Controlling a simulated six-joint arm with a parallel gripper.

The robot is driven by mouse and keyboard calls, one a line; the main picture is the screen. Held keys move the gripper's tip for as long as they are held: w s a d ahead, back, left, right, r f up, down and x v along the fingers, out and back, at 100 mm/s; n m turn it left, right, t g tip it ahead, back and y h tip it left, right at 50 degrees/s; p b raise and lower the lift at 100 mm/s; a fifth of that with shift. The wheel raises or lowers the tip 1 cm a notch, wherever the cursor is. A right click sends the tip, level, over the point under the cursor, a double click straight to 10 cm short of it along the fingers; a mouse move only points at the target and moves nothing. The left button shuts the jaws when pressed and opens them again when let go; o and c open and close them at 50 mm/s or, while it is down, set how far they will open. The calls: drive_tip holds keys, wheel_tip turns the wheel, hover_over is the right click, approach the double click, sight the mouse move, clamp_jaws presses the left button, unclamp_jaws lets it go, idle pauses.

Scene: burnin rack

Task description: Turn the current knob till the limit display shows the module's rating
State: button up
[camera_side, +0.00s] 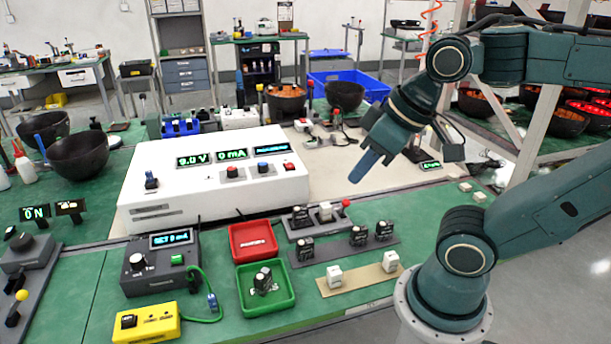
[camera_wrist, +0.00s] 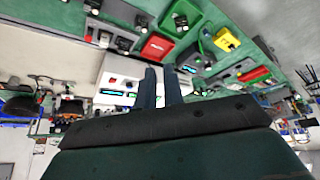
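A white supply unit (camera_side: 215,185) stands on the green bench. Its front has green displays reading about 0.0 V and 0 mA (camera_side: 232,154), a cyan display (camera_side: 279,147) too small to read, knobs with red (camera_side: 232,173) and blue (camera_side: 263,168) caps, and a red button (camera_side: 289,167). A dark box (camera_side: 160,265) in front of it has a pale knob (camera_side: 138,261) and a lit display (camera_side: 171,239) I cannot read surely. A black module (camera_side: 263,281) sits in the green tray (camera_side: 289,299). My gripper (camera_side: 357,178) hangs empty right of the supply unit; the wrist view shows its fingers (camera_wrist: 160,72) apart.
A red tray (camera_side: 252,242) sits beside the green tray. Module strips (camera_side: 347,247) and a tan strip with white blocks (camera_side: 357,279) lie to the right. A yellow box (camera_side: 146,325) and a green cable (camera_side: 212,285) are near the front edge.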

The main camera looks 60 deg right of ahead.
drive_tip(key=o, duration=0.7)
drive_tip(key=shift+w+d+r, duration=0.1)
drive_tip(key=shift+w+r, duration=0.1)
drive_tip(key=shift+w, duration=0.05)
drive_tip(key=shift+o, duration=0.5)
drive_tip(key=w+d+r+m+g, duration=0.1)
drive_tip(key=w+d+r, duration=0.2)
drive_tip(key=w, duration=0.6)
wheel_tip(320, 180, up, 2)
drive_tip(key=shift+w+d+g+h, duration=0.2)
drive_tip(key=shift+g+h, duration=0.1)
drive_tip(key=shift+h, duration=0.1)
drive_tip(key=m+g, duration=0.4)
hover_over(262, 164)
wheel_tip(262, 164, down, 8)
drive_tip(key=shift+w+a+f, duration=0.15)
drive_tip(key=shift+f, duration=0.2)
drive_tip(key=f, duration=1.3)
drive_tip(key=shift+d+f, duration=0.2)
drive_tip(key=shift+d, duration=0.1)
